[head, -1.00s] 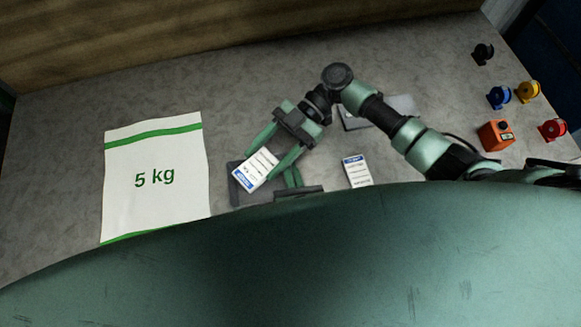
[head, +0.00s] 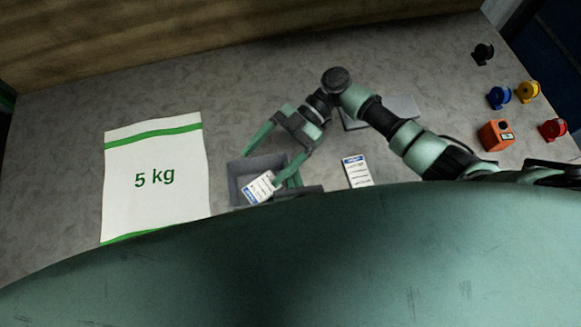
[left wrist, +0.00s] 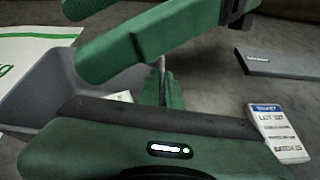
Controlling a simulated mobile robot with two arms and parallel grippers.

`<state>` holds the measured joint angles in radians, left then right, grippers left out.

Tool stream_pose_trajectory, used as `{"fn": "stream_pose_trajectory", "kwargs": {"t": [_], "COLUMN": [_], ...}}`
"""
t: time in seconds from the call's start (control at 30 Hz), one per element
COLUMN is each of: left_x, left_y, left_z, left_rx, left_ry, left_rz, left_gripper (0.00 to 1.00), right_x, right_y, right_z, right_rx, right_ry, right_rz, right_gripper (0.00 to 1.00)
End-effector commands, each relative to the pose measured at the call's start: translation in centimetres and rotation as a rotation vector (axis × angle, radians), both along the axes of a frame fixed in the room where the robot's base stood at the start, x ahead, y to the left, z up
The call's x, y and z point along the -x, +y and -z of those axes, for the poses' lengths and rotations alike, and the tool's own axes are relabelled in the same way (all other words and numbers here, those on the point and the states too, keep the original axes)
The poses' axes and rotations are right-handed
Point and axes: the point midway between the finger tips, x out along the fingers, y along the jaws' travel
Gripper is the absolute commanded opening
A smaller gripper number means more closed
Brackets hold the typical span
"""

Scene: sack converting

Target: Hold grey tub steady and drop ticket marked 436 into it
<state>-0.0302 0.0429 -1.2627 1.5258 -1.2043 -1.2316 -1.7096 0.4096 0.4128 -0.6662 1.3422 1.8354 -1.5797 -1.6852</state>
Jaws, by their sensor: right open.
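The grey tub (head: 236,181) stands on the table right of the sack; it also shows in the left wrist view (left wrist: 40,88). A white ticket with a blue band (head: 258,188) is within the tub's opening, tilted; I cannot tell whether it rests on the bottom. Its number is unreadable here. My right gripper (head: 263,168) is open above the tub, its fingers apart and empty. My left gripper (head: 292,178) is at the tub's right side, its fingers closed on the tub wall; my own body partly hides it.
Another ticket (head: 357,171) lies on the table right of the tub. A grey flat slab (head: 395,110) lies behind my right arm. The 5 kg sack (head: 155,180) lies left. An orange box (head: 496,135) and several coloured spools stand far right.

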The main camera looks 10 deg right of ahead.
Motion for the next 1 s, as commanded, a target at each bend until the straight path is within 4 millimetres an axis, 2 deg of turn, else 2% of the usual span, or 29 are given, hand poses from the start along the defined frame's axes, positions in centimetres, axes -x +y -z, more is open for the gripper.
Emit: {"fn": "stream_pose_trajectory", "kwargs": {"t": [0.17, 0.4, 0.6, 0.73, 1.0], "left_x": [0.0, 0.0, 0.0, 0.0, 0.0], "left_y": [0.0, 0.0, 0.0, 0.0, 0.0], "left_z": [0.0, 0.0, 0.0, 0.0, 0.0], "left_rx": [0.0, 0.0, 0.0, 0.0, 0.0], "left_ry": [-0.001, -0.001, -0.001, -0.001, -0.001], "left_rz": [0.0, 0.0, 0.0, 0.0, 0.0], "left_gripper": [0.0, 0.0, 0.0, 0.0, 0.0], "right_x": [-1.2, -3.7, -5.2, -5.6, -5.7], "right_y": [-1.9, -6.2, -8.8, -9.6, -9.8], "right_z": [-0.7, -2.3, -3.2, -3.5, -3.5], "right_rx": [0.002, 0.0, 0.0, 0.0, 0.0], "right_ry": [-0.001, -0.002, -0.001, 0.0, 0.0], "right_rz": [0.004, 0.004, 0.003, 0.001, 0.001], "right_gripper": [0.81, 0.81, 0.81, 0.81, 0.81]}}
